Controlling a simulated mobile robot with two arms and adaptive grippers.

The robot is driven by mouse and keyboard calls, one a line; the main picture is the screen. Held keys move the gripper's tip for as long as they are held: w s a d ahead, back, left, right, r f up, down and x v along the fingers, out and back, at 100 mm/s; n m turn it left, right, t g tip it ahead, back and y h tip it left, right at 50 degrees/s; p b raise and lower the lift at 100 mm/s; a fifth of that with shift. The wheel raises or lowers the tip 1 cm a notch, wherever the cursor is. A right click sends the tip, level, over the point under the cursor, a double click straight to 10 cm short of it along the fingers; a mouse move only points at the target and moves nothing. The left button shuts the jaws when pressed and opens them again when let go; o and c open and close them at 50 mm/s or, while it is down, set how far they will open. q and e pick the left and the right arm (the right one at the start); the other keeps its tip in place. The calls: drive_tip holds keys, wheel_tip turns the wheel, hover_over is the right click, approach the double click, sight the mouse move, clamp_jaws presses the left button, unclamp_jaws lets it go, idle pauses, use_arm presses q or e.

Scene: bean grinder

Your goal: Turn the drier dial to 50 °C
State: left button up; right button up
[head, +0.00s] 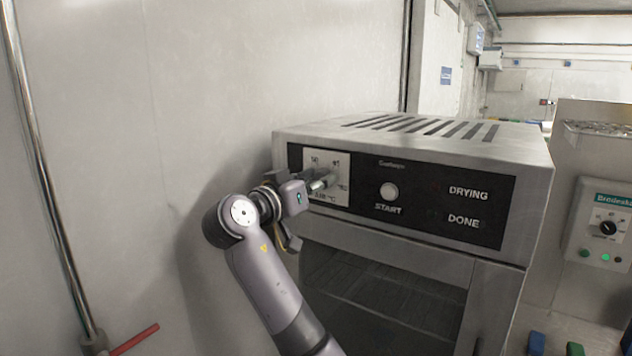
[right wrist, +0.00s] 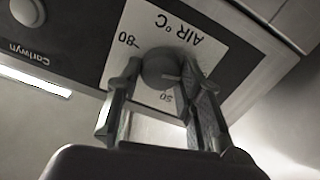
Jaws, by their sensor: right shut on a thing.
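The drier (head: 400,246) is a grey steel box with a black front panel. Its dial is a round dark knob (right wrist: 158,68) on a white plate (right wrist: 203,50), marked AIR °C and upside down in the right wrist view. The number 80 shows to the left of the knob there, and another number, partly hidden, shows beneath it. My right gripper (head: 318,184) reaches the plate from the lower left in the head view. Its two fingers (right wrist: 158,92) are shut on the knob, one on each side. The pointer's exact setting cannot be made out. My left gripper is out of view.
The panel has a white START button (head: 389,190) and unlit-looking DRYING and DONE labels. A glass door (head: 380,285) is below. A bare wall (head: 140,130) stands at left. Another dial box (head: 606,228) with green lights is at far right.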

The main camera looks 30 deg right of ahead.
drive_tip(key=shift+c, duration=0.7)
drive_tip(key=shift+s+f+m+b, duration=0.1)
drive_tip(key=shift+s+m+b, duration=0.05)
drive_tip(key=shift+m+b, duration=6.95)
drive_tip(key=shift+b, duration=0.4)
drive_tip(key=o, duration=1.2)
drive_tip(key=shift+c, duration=0.2)
